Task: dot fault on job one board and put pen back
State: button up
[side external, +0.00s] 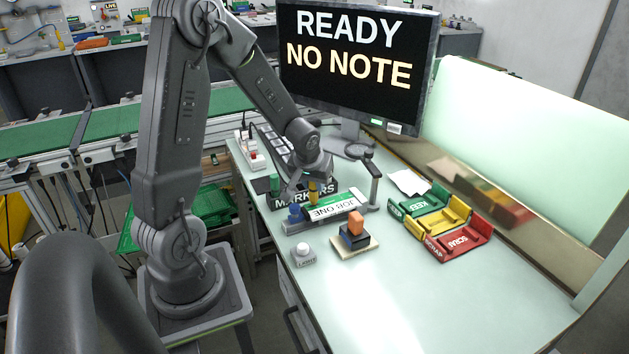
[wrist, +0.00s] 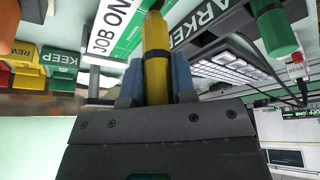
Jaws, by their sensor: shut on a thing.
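My gripper (side external: 312,180) is shut on a yellow marker pen (wrist: 156,60), held between its blue fingertips in the wrist view. In the side view the yellow pen (side external: 313,192) shows just above the black box labelled MARKERS (side external: 303,194); I cannot tell whether its lower end is in the box. A green marker (wrist: 275,30) stands to the right in the wrist view. The white and green JOB ONE label (side external: 332,207) is on a grey fixture in front of the box. It also shows in the wrist view (wrist: 113,30). No fault mark is readable.
A monitor (side external: 355,62) reads READY, NO NOTE. An orange block (side external: 355,223) sits on a dark block over a pale base. Green (side external: 420,204), yellow (side external: 412,228) and red (side external: 468,243) trays stand at right. A white button box (side external: 303,256) is in front. The front table is clear.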

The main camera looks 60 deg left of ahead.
jog(key=shift+f, duration=0.45)
dwell(1.1)
jog(key=shift+r, duration=0.1)
jog(key=shift+r, duration=3.45)
jog(key=s+a, duration=1)
jog(key=a, duration=0.4)
jog(key=shift+w+d+f, duration=0.75)
jog(key=shift+w+f, duration=1)
jog(key=shift+w, duration=0.05)
jog(key=shift+w+d+f, duration=0.7)
jog(key=shift+w+f, duration=1)
jog(key=shift+w, duration=0.15)
jog(key=shift+w+d+f, duration=0.75)
jog(key=shift+w+f, duration=1)
jog(key=shift+w, duration=0.05)
jog(key=shift+f, duration=0.1)
